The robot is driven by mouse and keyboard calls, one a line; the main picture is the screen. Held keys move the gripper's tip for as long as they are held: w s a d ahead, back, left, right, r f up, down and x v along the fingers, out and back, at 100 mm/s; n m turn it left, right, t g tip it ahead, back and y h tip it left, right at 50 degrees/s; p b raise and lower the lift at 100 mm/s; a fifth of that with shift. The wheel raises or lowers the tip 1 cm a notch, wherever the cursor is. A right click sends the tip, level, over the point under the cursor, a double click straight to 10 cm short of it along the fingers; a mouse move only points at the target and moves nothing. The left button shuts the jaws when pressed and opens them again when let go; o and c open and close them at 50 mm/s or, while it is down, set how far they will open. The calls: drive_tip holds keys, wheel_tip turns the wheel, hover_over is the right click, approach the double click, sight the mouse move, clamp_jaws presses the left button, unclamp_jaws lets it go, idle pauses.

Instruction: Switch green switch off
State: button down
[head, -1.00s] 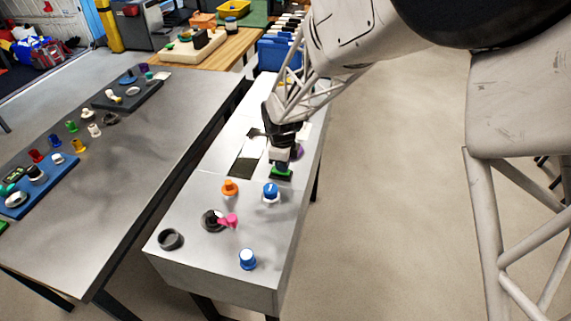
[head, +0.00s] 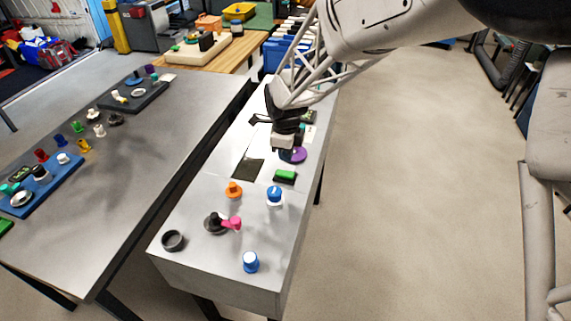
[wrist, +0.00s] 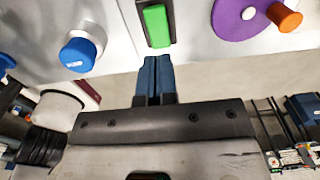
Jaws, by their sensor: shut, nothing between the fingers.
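The green switch (head: 286,175) is a bright green rocker in a dark housing on the grey panel bench. It also shows at the top of the wrist view (wrist: 157,26). I cannot tell for sure which way the rocker is tipped. My gripper (wrist: 155,62) is shut and empty, its blue fingertips together just below the switch in the wrist view, with a small gap. In the head view my gripper (head: 287,156) is beyond the switch, toward the far end of the bench, and partly hides the purple disc.
A purple disc (wrist: 240,15) sits beside the switch. A dark rectangular opening (head: 248,169) lies to the left.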

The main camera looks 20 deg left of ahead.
sight(289, 173)
wheel_tip(289, 173, up, 8)
drive_tip(key=shift+r, duration=0.15)
drive_tip(key=shift+d+r, duration=0.1)
drive_tip(key=shift+d, duration=0.35)
idle(0.8)
drive_tip(key=shift+f, duration=7)
